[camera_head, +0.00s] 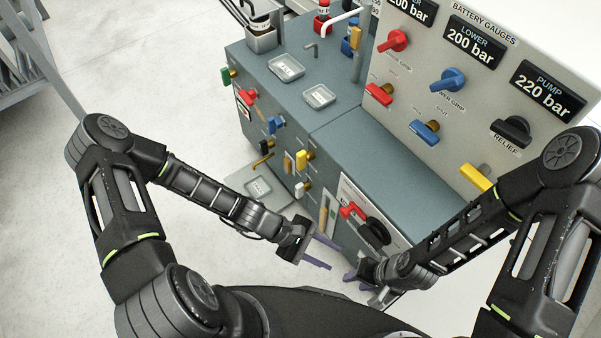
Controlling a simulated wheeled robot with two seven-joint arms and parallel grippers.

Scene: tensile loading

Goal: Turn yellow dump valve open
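A yellow valve handle (475,177) sits low on the upright gauge panel, partly behind my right arm; its label is hidden. My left gripper (322,253) is open and empty, in front of the cabinet's lower face. My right gripper (364,285) is low in front of the cabinet, apart from all yellow handles; its fingers look spread and empty.
The gauge panel (425,62) carries red, blue and black knobs and pressure displays. The blue-grey cabinet (365,165) has colored front valves and two clear trays (287,67) on top. A red handle and a black knob (374,232) are near my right gripper.

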